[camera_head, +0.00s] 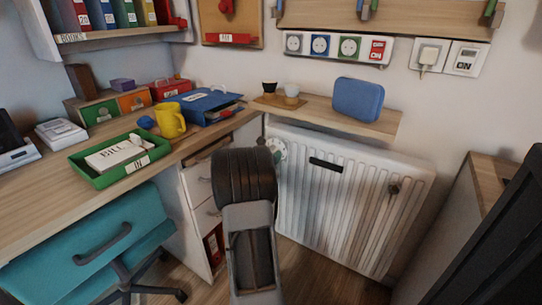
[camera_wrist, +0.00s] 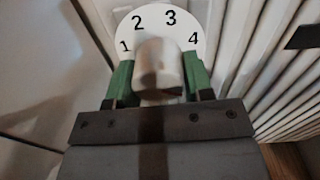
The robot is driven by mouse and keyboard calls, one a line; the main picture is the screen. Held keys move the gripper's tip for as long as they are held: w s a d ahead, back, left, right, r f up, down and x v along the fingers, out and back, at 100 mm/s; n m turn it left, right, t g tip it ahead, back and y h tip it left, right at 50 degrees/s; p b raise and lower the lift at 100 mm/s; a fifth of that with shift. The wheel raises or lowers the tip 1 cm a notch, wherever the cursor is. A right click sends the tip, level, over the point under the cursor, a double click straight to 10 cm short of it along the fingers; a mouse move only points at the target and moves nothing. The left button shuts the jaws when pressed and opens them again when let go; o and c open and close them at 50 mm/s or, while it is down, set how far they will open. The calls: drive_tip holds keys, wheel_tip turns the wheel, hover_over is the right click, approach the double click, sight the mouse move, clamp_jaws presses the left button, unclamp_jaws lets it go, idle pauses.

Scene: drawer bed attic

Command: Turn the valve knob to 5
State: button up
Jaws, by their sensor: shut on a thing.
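The valve knob (camera_wrist: 158,68) is a pale cylinder in the middle of the wrist view. Behind it is a round white dial (camera_wrist: 157,19) with black numbers 1, 2, 3 and 4 showing; a 5 and any pointer are not visible. My gripper (camera_wrist: 158,82) has green fingers on both sides of the knob and is shut on it. In the head view the dial (camera_head: 276,148) shows at the upper left corner of the white radiator (camera_head: 345,205). There my dark arm hides the knob and the gripper's fingers.
A wooden shelf (camera_head: 385,124) with a blue case (camera_head: 358,99) runs above the radiator. A desk with drawers (camera_head: 199,187) stands close on the left, with a teal chair (camera_head: 80,250) before it. Floor (camera_head: 330,275) shows before the radiator.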

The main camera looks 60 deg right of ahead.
drive_tip(key=shift+f+m, duration=0.15)
drive_tip(key=shift+m, duration=0.45)
drive_tip(key=o, duration=0.9)
drive_tip(key=a+p, duration=0.2)
drive_tip(key=a, duration=1.2)
drive_tip(key=shift+s+p, duration=0.15)
drive_tip(key=shift+p, duration=0.25)
